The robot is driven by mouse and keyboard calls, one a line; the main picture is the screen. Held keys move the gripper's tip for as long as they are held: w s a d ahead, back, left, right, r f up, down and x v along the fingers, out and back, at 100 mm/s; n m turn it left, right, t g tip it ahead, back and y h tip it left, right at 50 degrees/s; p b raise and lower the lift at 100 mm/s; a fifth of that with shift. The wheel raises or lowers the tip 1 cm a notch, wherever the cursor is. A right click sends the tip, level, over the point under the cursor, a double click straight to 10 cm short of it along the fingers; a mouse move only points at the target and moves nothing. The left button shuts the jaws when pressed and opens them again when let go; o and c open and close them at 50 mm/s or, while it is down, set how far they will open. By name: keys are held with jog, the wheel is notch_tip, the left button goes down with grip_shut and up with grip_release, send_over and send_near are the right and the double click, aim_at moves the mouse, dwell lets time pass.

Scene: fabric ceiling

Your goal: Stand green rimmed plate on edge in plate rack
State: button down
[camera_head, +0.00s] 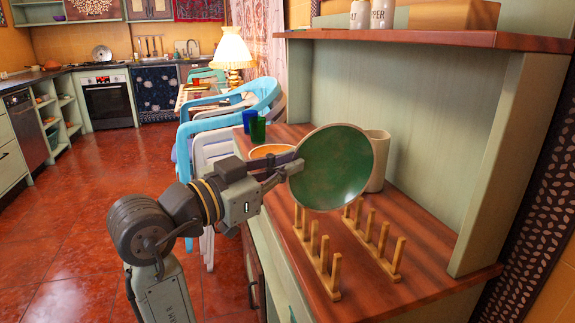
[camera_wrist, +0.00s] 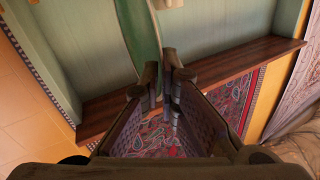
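The green plate (camera_head: 332,166) with a pale rim is held up on edge above the wooden counter in the head view. My gripper (camera_head: 292,172) is shut on the plate's left edge. In the wrist view the plate (camera_wrist: 140,38) appears nearly edge-on, with its near end at the fingertips of my gripper (camera_wrist: 165,76). The wooden plate rack (camera_head: 322,262) has two rows of upright pegs and stands on the counter, below and slightly in front of the plate. The plate's lower edge appears above the rack's pegs; the exact gap is hard to tell.
A beige canister (camera_head: 377,160) stands behind the plate. An orange-rimmed bowl (camera_head: 268,151), a green cup (camera_head: 257,131) and a blue cup (camera_head: 249,119) are at the counter's far end. An upper shelf (camera_head: 420,38) overhangs the counter (camera_head: 425,254), whose front right is clear.

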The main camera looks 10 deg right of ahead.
jog(key=shift+f+b, duration=2.2)
jog(key=shift+f, duration=0.55)
jog(key=c, duration=1.7)
grip_release()
jog(key=shift+a, duration=0.1)
jog(key=v, duration=1.1)
jog(key=shift+s+a, duration=0.3)
